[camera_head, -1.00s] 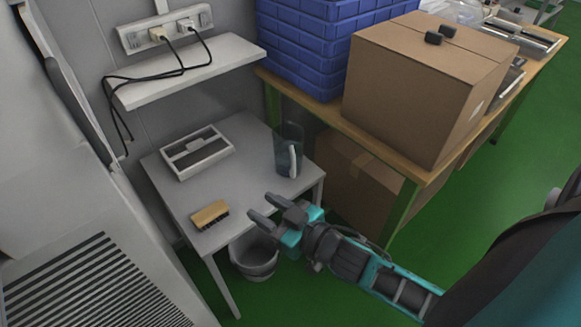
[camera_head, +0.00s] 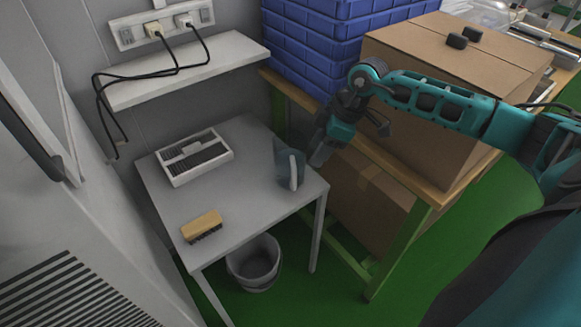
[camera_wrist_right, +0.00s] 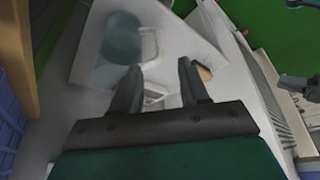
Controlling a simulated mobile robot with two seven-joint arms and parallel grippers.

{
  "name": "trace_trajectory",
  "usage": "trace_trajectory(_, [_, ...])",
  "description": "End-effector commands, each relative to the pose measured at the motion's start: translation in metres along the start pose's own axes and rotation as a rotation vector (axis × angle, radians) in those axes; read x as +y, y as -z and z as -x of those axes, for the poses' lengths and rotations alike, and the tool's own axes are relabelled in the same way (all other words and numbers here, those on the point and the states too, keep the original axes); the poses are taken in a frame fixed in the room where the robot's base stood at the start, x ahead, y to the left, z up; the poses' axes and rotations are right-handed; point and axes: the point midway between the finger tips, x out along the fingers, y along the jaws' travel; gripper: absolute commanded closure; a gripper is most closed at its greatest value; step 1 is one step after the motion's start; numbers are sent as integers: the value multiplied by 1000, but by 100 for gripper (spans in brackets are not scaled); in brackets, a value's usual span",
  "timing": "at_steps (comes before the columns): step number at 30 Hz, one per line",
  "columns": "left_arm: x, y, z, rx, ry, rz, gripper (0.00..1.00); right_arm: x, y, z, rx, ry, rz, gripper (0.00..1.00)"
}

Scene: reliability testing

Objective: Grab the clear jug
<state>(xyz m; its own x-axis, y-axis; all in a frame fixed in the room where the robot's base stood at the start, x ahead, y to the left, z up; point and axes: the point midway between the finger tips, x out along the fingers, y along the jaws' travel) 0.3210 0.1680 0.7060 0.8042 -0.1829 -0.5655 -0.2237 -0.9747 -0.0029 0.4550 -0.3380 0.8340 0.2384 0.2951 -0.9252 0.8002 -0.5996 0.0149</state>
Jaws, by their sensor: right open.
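The clear jug (camera_head: 284,165) stands upright near the right back edge of the small grey table (camera_head: 240,211). It is bluish and see-through, with a pale handle on its right front side. In the right wrist view the jug (camera_wrist_right: 121,42) is ahead and to the left, with its handle nearest the fingers. My right gripper (camera_head: 350,143) is open and empty, above and just right of the jug, apart from it. In the right wrist view the open fingers (camera_wrist_right: 160,76) point toward the table.
A yellow brush (camera_head: 202,225) and a white tray-like box (camera_head: 195,158) are on the table's left. A bucket (camera_head: 254,264) is below. A large cardboard box (camera_head: 440,90) and blue crates (camera_head: 318,40) stand on the workbench at right. A shelf (camera_head: 188,72) with cables hangs behind.

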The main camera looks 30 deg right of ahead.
Motion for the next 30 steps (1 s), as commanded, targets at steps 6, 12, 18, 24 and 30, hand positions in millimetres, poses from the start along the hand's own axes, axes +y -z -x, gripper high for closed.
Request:
trace_trajectory(6, [2,-4,-4,0,-5,2,62,-1,1,-43,2,3,-2,56])
trace_trajectory(12, [4,-1,-4,4,-11,3,62,0,1,-67,3,2,0,56])
trace_trajectory(18, [5,-4,-8,3,-14,4,62,1,0,-86,4,4,-1,56])
trace_trajectory(24, [8,-8,-12,1,-23,5,62,3,1,-115,5,3,-1,56])
trace_trajectory(30, [12,-1,-11,10,-31,4,62,3,1,-122,3,2,1,56])
